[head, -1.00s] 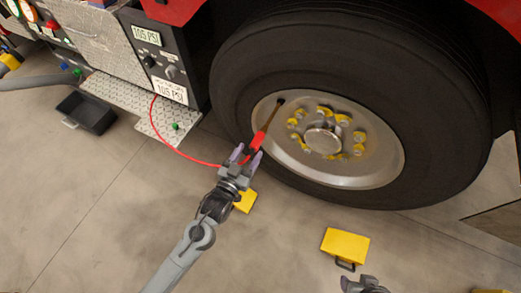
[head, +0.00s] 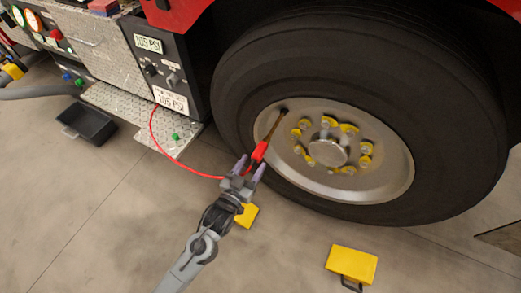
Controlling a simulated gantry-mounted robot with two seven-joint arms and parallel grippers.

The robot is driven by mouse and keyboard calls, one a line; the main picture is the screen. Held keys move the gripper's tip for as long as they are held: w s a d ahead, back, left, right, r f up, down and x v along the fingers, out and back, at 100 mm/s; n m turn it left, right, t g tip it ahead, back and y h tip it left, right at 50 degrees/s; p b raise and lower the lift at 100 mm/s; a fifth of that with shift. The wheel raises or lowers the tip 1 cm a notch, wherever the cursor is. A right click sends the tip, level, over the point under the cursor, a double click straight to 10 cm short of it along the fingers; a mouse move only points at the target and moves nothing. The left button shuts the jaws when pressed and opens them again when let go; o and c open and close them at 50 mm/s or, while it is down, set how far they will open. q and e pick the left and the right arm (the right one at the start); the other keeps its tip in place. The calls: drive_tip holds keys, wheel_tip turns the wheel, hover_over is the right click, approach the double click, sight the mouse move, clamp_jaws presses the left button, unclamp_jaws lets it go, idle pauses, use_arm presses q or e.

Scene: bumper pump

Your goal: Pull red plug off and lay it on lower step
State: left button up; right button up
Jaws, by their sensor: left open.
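The red plug (head: 260,151) sits at the lower end of a brass-coloured stem (head: 274,126) that slants down from the wheel rim (head: 385,185). A thin red hose (head: 172,157) runs from the plug's lower end to the control panel. My left gripper (head: 249,167) is open at the plug's lower end, with a finger to each side. I cannot tell whether the fingers touch it. The lower step (head: 128,111) is a diamond-plate ledge under the panel at the left. My right gripper is out of view.
A large black tire (head: 240,75) fills the right. A green knob (head: 175,136) stands on the step's right part. A dark tray (head: 88,123) lies on the floor at left. Yellow blocks lie below the wheel (head: 351,264) and beside my left gripper (head: 246,215).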

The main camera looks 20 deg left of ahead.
sight(265, 147)
use_arm(q)
drive_tip(key=shift+w+f, duration=0.15)
drive_tip(key=shift+w, duration=0.3)
drive_tip(key=w+b, duration=0.2)
drive_tip(key=w, duration=0.1)
drive_tip(key=shift+d+b, duration=0.15)
drive_tip(key=shift+b, duration=0.25)
drive_tip(key=shift+w+d+r, duration=0.1)
drive_tip(key=shift+w+r, duration=0.1)
drive_tip(key=shift+w, duration=0.85)
drive_tip(key=shift+w+d, duration=0.1)
drive_tip(key=shift+w, duration=1)
drive_tip(key=shift+f, duration=0.1)
drive_tip(key=shift+w, duration=0.2)
drive_tip(key=shift+s, duration=0.1)
drive_tip(key=shift+d+p, duration=0.3)
drive_tip(key=shift+d, duration=0.05)
